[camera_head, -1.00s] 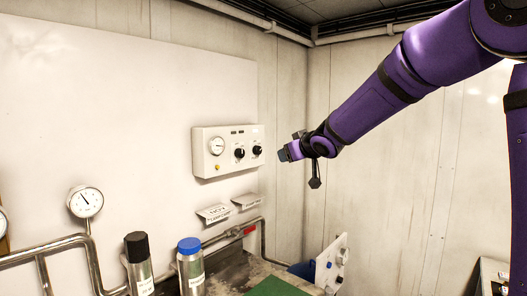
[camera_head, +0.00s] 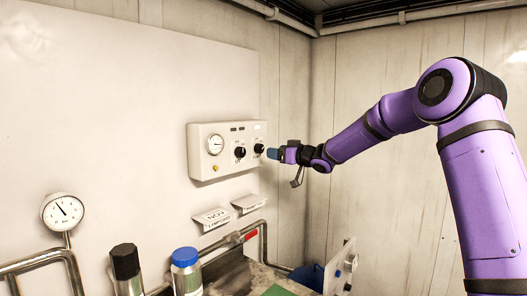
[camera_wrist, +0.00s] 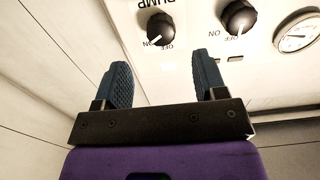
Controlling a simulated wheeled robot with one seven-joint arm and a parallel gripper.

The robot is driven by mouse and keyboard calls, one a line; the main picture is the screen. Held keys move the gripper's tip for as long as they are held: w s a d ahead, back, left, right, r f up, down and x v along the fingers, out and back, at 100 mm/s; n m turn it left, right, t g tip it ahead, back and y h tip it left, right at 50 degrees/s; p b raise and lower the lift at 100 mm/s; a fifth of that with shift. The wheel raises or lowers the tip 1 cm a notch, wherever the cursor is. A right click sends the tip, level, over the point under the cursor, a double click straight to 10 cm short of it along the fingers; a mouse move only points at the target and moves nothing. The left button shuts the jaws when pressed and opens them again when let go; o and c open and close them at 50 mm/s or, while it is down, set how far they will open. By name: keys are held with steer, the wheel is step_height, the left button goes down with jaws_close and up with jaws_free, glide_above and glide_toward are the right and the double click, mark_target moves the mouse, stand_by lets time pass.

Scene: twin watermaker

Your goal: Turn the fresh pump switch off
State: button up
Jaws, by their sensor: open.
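The white control panel (camera_head: 225,170) on the wall has two black rotary knobs, a right one (camera_head: 259,148) and a left one (camera_head: 239,152). My gripper (camera_head: 274,153) is at the panel's right edge, beside the right knob. In the wrist view the picture is inverted: the knob under the lettering "PUMP" (camera_wrist: 160,27) lies just ahead of and between the open fingers (camera_wrist: 163,65), apart from them. Its white mark points lower left, away from "OFF". The other knob (camera_wrist: 238,17) is beyond the right finger, its mark pointing towards "OFF". The full knob labels are not readable.
A gauge (camera_head: 215,145) and an orange button (camera_head: 215,168) are on the panel's left. Two label plates (camera_head: 212,218) stick out below it. Pipes, a black-capped bottle (camera_head: 125,262) and a blue-capped bottle (camera_head: 186,258) stand lower down.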

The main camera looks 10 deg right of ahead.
mark_target(262, 150)
steer(key=x, duration=0.7)
steer(key=shift+a, duration=0.1)
steer(key=c, duration=0.9)
